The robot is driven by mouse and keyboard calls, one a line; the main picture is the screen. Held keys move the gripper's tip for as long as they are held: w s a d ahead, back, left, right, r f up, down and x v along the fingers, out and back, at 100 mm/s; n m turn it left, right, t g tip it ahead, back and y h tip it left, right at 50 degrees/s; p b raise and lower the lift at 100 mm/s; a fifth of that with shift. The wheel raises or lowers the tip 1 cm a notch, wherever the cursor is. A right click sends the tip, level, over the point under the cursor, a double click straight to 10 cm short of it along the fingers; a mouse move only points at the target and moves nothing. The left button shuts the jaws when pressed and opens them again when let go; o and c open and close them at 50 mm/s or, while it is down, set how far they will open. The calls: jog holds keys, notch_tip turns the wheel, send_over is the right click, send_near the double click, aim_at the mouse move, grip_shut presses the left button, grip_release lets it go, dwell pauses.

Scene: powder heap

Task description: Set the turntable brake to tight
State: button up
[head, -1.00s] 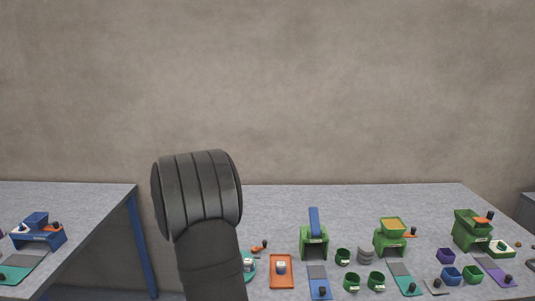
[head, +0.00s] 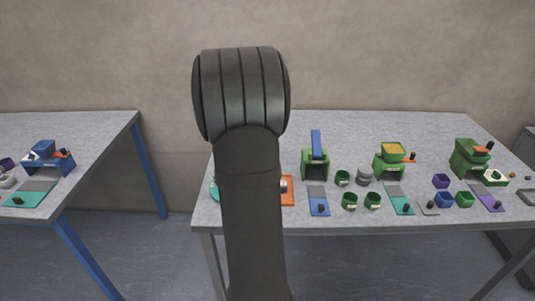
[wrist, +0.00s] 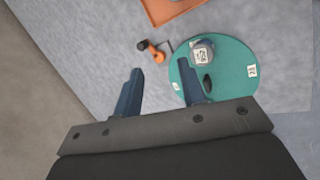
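The turntable is a teal round disc (wrist: 228,72) on the grey bench in the wrist view. Only its left edge (head: 213,191) shows in the head view, beside my arm. A pale jar with a printed label (wrist: 202,52) stands on the disc, and a black piece (wrist: 207,82) lies near one finger. Small white labels sit near the rim. An orange lever with a black knob (wrist: 155,52) is beside the disc, apart from it; I cannot read any brake marking. My gripper (wrist: 160,88) is open and empty, its right finger overlapping the disc's edge in view.
An orange tray (wrist: 172,8) lies beyond the lever. In the head view, green dispensers (head: 315,162), cups (head: 349,201) and coloured pads (head: 319,207) fill the bench to the right. A separate table (head: 85,130) with a blue device (head: 50,162) stands left, across a gap.

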jog(key=w+d+r+m+y, duration=0.2)
jog(key=d+r+m+y, duration=0.3)
jog(key=m, duration=0.7)
jog(key=shift+h, duration=0.4)
jog(key=x, duration=1.6)
jog(key=shift+w+d+r, duration=0.1)
jog(key=shift+w+r, duration=0.05)
jog(key=shift+w, duration=0.2)
jog(key=shift+c, duration=0.3)
grip_shut()
